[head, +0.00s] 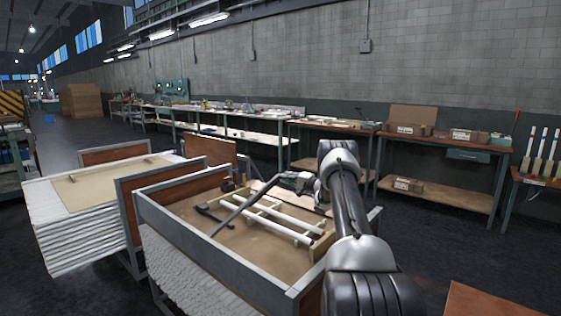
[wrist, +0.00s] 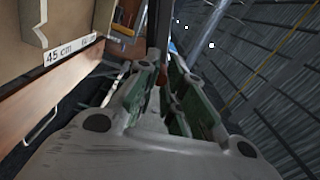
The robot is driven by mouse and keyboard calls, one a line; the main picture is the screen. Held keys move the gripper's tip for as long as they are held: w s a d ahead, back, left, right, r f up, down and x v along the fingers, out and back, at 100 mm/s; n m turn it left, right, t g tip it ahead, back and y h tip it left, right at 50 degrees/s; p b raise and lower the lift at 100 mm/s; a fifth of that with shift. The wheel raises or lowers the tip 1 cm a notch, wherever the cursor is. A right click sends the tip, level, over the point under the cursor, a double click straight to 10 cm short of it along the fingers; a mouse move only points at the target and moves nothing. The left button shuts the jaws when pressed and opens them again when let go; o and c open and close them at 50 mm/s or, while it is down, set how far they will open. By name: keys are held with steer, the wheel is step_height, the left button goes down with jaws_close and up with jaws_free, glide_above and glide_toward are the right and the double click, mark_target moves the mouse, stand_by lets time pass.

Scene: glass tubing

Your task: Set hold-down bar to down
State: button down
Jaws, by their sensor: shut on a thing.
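The hold-down bar (head: 234,212) is a thin dark grey bar in the open-topped crate (head: 205,249). It slants across the white glass tubes (head: 272,225), from lower left up to my gripper at its upper right. My gripper (head: 283,178) is at the bar's upper end, above the far side of the crate. In the wrist view my gripper (wrist: 165,88) has its green-padded fingers close together, with a dark upright bar between their tips. The fingers are shut on this bar. The exact contact is partly hidden by the fingers, and the bar's pivot is unclear.
A dark hammer-like tool (head: 212,213) lies left of the tubes. A second stack with a board on top (head: 105,184) stands left. Workbenches (head: 440,145) line the wall behind. A cardboard box labelled 45 cm (wrist: 70,50) is at the left in the wrist view.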

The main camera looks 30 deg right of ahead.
step_height(320, 180, down, 8)
steer(key=d+m, duration=0.1)
steer(key=m, duration=0.1)
steer(key=shift+w+d, duration=0.25)
steer(key=shift+w, duration=0.05)
steer(key=c, duration=1.6)
jaws_free()
steer(key=shift+o, duration=0.4)
steer(key=shift+s+d, duration=0.1)
steer(key=shift+o, duration=0.3)
steer(key=v, duration=0.7)
steer(key=shift+s, duration=0.15)
steer(key=shift+d+r, duration=0.1)
